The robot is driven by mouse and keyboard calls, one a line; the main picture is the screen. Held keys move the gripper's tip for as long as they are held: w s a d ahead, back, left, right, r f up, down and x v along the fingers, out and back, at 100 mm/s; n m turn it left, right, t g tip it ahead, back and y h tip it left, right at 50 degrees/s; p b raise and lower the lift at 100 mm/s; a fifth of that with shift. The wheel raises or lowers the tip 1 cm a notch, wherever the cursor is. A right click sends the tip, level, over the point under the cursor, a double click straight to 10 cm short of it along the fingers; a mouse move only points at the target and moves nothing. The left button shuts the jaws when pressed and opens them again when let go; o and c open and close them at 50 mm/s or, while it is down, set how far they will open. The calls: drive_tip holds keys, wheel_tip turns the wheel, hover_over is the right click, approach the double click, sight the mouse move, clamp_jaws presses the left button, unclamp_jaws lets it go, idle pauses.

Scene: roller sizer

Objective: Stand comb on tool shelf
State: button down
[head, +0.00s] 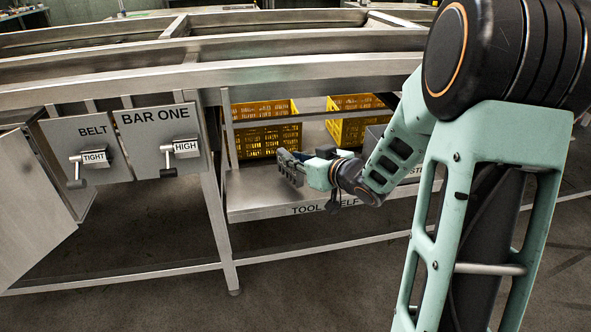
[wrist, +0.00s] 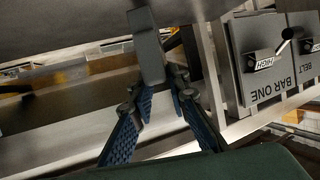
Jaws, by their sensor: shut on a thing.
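A grey comb (head: 289,167) with a slatted end shows in the head view at the left end of my gripper (head: 303,163), which is shut on it. In the wrist view a dark grey bar, the comb's near part (wrist: 147,50), stands between the tips of my gripper (wrist: 157,85), with blue pads on both fingers. The tool shelf (head: 245,198) is a metal ledge under the machine, its lettering partly covered by my wrist. The comb is over the shelf; I cannot tell whether it touches it. The comb's far end is unclear in the wrist view.
Two yellow crates (head: 262,138) (head: 352,130) stand behind the shelf. A horizontal rail (head: 270,121) crosses in front of them, below the big beam. Control boxes BELT (head: 92,132) and BAR ONE (head: 160,120), with levers, are at left. The left part of the shelf is clear.

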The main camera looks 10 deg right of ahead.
drive_tip(key=shift+f, duration=0.6)
drive_tip(key=shift+f, duration=0.1)
drive_tip(key=shift+f, duration=0.15)
drive_tip(key=c, duration=1.8)
unclamp_jaws()
drive_tip(key=shift+c, duration=0.2)
drive_tip(key=shift+s+d+r, duration=0.15)
drive_tip(key=shift+s+r, duration=0.05)
drive_tip(key=shift+r, duration=0.25)
drive_tip(key=p+v, duration=0.4)
drive_tip(key=v, duration=0.7)
drive_tip(key=shift+s, duration=0.25)
drive_tip(key=shift+d, duration=0.1)
